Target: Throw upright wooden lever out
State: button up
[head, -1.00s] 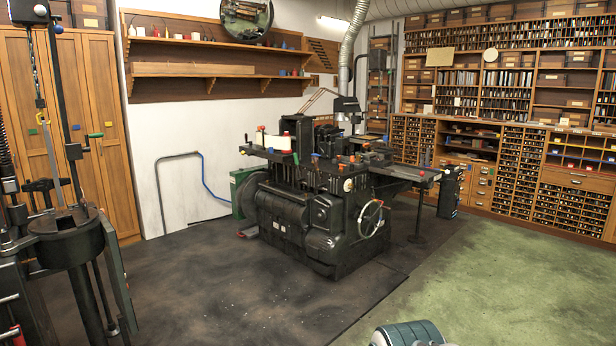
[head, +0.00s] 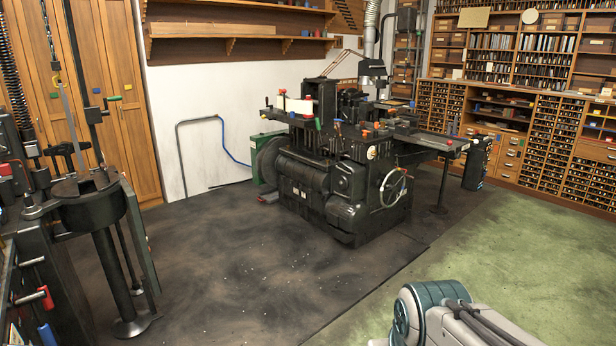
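I cannot single out an upright wooden lever for certain. On the dark machine (head: 95,205) at the left, a thin, pale, slightly tilted bar (head: 70,122) stands above the round top, with a yellow tag near its upper end. Beside it stands a tall black upright rod (head: 84,75) with a green tab. Whether either is wood is too small to tell. My gripper is out of view. Only a grey and teal part of my arm shows at the bottom right, over the green floor, well apart from the machines.
A large black machine (head: 340,180) with a handwheel (head: 393,188) stands in the middle. Wooden cabinets (head: 125,100) line the left wall and drawer shelves (head: 545,140) the right. The dark floor (head: 240,270) between the two machines is clear, as is the green floor (head: 520,240).

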aim_at(338, 125)
jog(key=z, duration=0.2)
jog(key=i, duration=1.95)
jog(key=z, duration=0.15)
jog(key=i, duration=2)
jog(key=u, duration=0.25)
jog(key=i, duration=1.5)
jog(key=u, duration=0.15)
